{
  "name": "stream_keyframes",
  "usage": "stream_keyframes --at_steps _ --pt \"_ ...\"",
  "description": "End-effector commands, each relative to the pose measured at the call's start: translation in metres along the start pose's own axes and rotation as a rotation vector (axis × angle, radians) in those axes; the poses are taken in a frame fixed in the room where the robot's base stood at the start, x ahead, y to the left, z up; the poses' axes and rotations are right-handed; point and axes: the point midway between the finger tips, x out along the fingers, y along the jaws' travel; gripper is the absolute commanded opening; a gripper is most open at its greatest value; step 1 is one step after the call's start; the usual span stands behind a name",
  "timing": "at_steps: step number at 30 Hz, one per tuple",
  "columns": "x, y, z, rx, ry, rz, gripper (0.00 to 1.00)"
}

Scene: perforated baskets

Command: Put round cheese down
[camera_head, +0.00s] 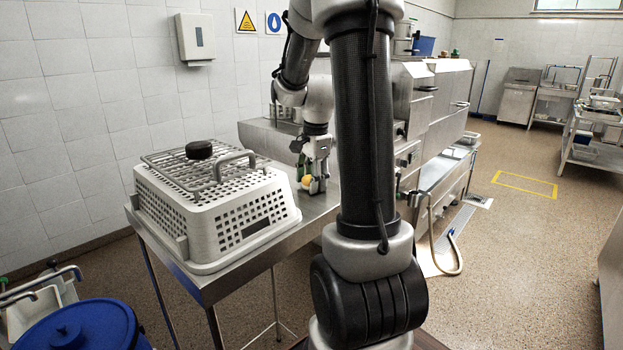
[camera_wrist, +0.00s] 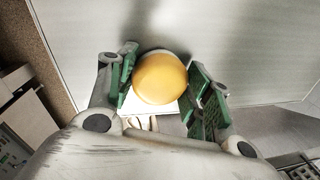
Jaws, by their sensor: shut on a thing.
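The round cheese (camera_wrist: 160,78) is a yellow-orange ball between the green-padded fingers of my gripper (camera_wrist: 163,92) in the wrist view. The cheese also shows small in the head view (camera_head: 306,181), between the fingers of my gripper (camera_head: 314,183). My gripper is shut on it, pointing down over the steel table (camera_head: 312,212), behind and right of the basket. The cheese is close to the table top; I cannot tell whether it touches.
A white perforated basket (camera_head: 215,220) stands upside down on the table's left part. A wire rack (camera_head: 178,168) and a dark round object (camera_head: 199,149) lie on it. A blue lidded bin (camera_head: 82,325) stands at lower left. Steel machines (camera_head: 432,100) stand behind my arm.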

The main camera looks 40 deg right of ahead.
Motion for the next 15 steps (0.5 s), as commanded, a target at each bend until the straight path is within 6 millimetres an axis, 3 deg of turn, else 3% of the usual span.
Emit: stream_keyframes --at_steps 1,2,5,15 --pt "0.0018 0.0003 0.0000 0.000 0.000 0.001 0.26" --pt "0.0013 0.0001 0.0000 0.000 0.000 0.000 0.56" --pt "0.0012 0.0001 0.0000 0.000 0.000 0.000 0.72" --pt "-0.0006 -0.0001 0.0000 0.000 0.000 0.000 0.72"
